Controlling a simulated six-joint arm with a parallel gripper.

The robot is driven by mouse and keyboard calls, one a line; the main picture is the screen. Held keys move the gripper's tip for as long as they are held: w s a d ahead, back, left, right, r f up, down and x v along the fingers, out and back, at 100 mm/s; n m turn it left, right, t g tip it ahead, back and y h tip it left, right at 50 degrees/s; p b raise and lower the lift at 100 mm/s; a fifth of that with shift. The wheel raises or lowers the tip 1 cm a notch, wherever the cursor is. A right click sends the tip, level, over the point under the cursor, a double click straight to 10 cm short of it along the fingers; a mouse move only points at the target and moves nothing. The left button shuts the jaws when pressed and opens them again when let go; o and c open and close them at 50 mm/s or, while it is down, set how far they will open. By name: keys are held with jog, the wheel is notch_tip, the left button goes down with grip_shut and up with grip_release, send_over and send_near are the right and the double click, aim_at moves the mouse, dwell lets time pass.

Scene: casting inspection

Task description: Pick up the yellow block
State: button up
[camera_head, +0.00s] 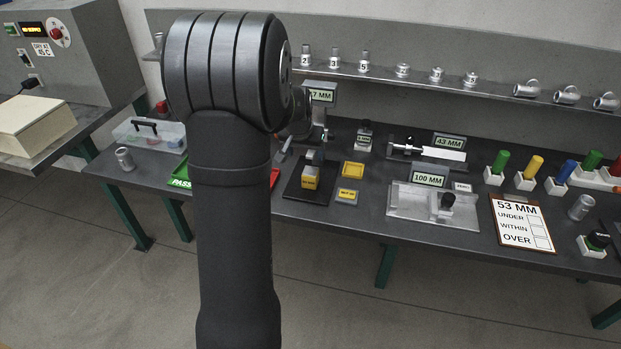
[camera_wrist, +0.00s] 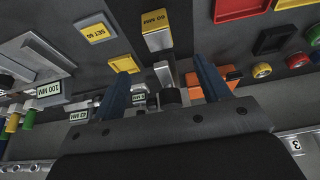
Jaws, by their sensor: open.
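The yellow block (camera_head: 310,183) sits on a black gauge stand (camera_head: 294,196) near the table's front edge. In the wrist view the yellow block (camera_wrist: 155,21) carries a 60 MM label, and a grey face shows below it. My gripper (camera_wrist: 160,67) is open, its two blue fingers spread apart with nothing held. The block appears beyond the fingertips and roughly in line with the gap between them. In the head view my arm hides most of the gripper.
A yellow tray (camera_head: 353,170) and a SET 60 plate (camera_head: 347,196) lie right of the stand. A green PASS tray (camera_head: 181,176) is partly behind my arm. The 100 MM fixture (camera_head: 433,203) and a clipboard (camera_head: 522,222) stand farther right. The gauge rises behind the block.

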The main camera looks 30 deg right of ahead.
aim_at(310, 171)
jog(key=x, duration=1)
jog(key=shift+d+f, duration=0.15)
jog(key=shift+d, duration=0.1)
jog(key=shift+c, duration=0.2)
grip_shut()
